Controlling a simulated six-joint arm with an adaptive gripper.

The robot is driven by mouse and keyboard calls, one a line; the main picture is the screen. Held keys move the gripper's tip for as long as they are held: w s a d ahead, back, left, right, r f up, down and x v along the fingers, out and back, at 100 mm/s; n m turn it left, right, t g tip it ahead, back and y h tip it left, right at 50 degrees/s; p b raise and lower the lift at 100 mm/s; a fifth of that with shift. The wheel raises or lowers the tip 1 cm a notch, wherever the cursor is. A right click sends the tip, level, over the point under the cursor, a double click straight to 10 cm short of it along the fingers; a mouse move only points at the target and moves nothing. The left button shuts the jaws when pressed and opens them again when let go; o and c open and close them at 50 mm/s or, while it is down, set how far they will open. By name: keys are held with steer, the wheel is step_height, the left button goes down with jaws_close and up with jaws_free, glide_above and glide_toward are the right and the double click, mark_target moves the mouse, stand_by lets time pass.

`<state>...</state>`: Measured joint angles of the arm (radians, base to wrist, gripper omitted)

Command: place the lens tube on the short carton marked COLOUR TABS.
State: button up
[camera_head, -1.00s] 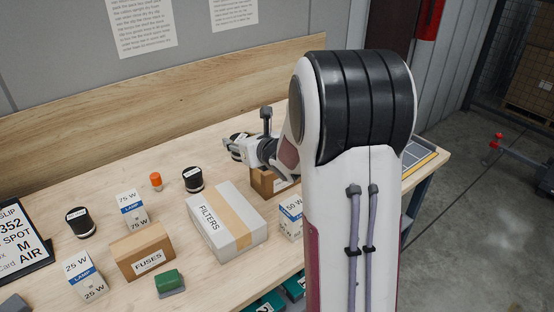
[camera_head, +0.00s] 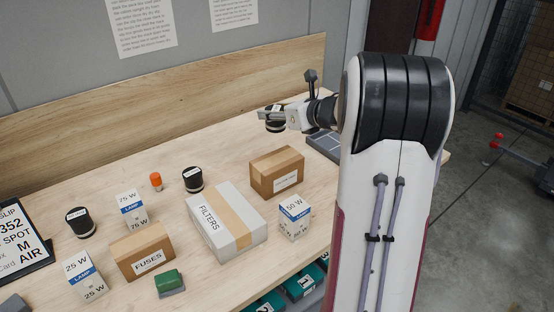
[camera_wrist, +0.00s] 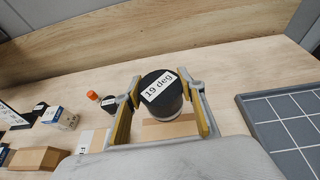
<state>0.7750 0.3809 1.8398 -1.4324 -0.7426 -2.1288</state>
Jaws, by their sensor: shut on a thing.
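My gripper (camera_head: 272,116) is shut on a black lens tube (camera_wrist: 160,90), whose top label reads "19 deg" in the wrist view. It holds the tube roughly upright above the back of the table. A short brown carton (camera_head: 272,176) with a white label stands below and in front of the gripper in the head view; the label is too small to read. In the wrist view a brown carton top (camera_wrist: 172,129) shows just beyond my gripper's palm, below the tube. Tube and carton look apart. Another brown carton (camera_head: 138,256) reads FUSES.
A white FILTERS box (camera_head: 238,240) and a 50 W lamp box (camera_head: 295,222) stand near the short carton. Two more dark tubes (camera_head: 193,180) (camera_head: 80,223) and an orange cylinder (camera_head: 156,182) stand left. A grey compartment tray (camera_wrist: 285,130) lies right. Bare table lies behind the cartons.

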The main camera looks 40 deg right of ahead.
mark_target(276, 132)
steer(key=shift+s+d+r+n+y, duration=0.25)
steer(key=shift+s+n+y, duration=0.05)
steer(key=shift+y, duration=0.1)
steer(key=shift+s+a+f, duration=0.15)
steer(key=shift+s+a, duration=0.05)
steer(key=shift+a, duration=0.25)
steer(key=shift+f, duration=3.15)
steer(key=shift+f, duration=1.85)
steer(key=shift+f, duration=0.15)
